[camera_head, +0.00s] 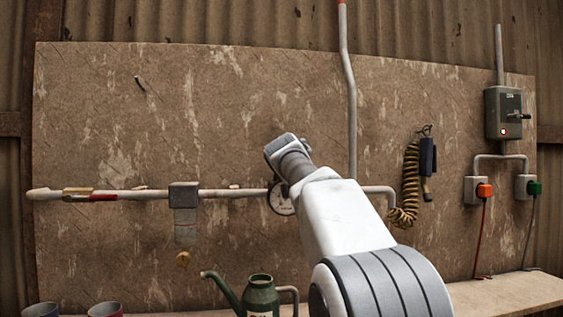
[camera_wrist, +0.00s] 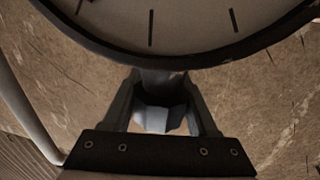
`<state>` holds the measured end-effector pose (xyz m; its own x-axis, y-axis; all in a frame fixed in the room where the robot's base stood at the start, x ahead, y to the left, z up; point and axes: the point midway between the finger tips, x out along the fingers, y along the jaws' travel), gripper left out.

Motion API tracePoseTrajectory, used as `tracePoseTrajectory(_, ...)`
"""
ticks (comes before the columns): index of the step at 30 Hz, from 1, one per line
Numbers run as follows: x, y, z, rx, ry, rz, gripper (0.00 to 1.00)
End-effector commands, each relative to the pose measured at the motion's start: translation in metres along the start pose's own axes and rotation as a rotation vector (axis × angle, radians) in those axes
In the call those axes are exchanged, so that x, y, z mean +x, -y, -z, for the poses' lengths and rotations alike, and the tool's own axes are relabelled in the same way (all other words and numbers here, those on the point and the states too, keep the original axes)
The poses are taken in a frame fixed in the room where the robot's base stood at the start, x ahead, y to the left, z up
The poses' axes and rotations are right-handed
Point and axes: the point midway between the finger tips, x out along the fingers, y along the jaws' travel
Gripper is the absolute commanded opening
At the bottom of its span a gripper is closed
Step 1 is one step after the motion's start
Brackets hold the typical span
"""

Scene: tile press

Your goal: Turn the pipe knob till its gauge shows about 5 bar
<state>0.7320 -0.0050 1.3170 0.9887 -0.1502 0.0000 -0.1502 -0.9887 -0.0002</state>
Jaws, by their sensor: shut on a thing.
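The round pipe gauge (camera_head: 281,203) is on the wall board in the head view, its right side hidden by my arm. In the wrist view the lower part of the gauge (camera_wrist: 160,30) fills the top, with a white face, dark rim and dark tick marks. The reading cannot be told. My gripper (camera_wrist: 160,88) is just below the gauge rim, its two fingers either side of the pipe knob (camera_wrist: 158,118), a dark and pale faceted piece, and shut on it. The head view hides the fingers and knob behind my arm.
A pale pipe (camera_head: 130,194) runs across the board, with a yellow and red lever (camera_head: 78,194) and a grey box (camera_head: 183,195). A green watering can (camera_head: 260,297) stands below. A coiled hose (camera_head: 409,182), switch box (camera_head: 503,113) and two sockets are at right.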

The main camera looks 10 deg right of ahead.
Motion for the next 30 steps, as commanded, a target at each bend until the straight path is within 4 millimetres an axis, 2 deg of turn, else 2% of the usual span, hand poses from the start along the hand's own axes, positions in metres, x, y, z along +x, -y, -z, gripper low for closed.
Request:
tracePoseTrajectory(11,0.0,0.0,-0.001,-0.001,0.002,-0.002,0.03)
tracePoseTrajectory(12,0.0,0.0,-0.001,-0.001,0.002,-0.002,0.64)
tracePoseTrajectory(13,0.0,0.0,-0.001,-0.001,0.002,-0.002,0.7)
tracePoseTrajectory(23,-0.001,0.0,0.0,0.0,0.0,-0.002,0.71)
tracePoseTrajectory(26,-0.006,0.001,-0.001,0.0,0.0,-0.001,0.71)
tracePoseTrajectory(30,-0.022,0.001,-0.002,-0.002,-0.001,0.0,0.71)
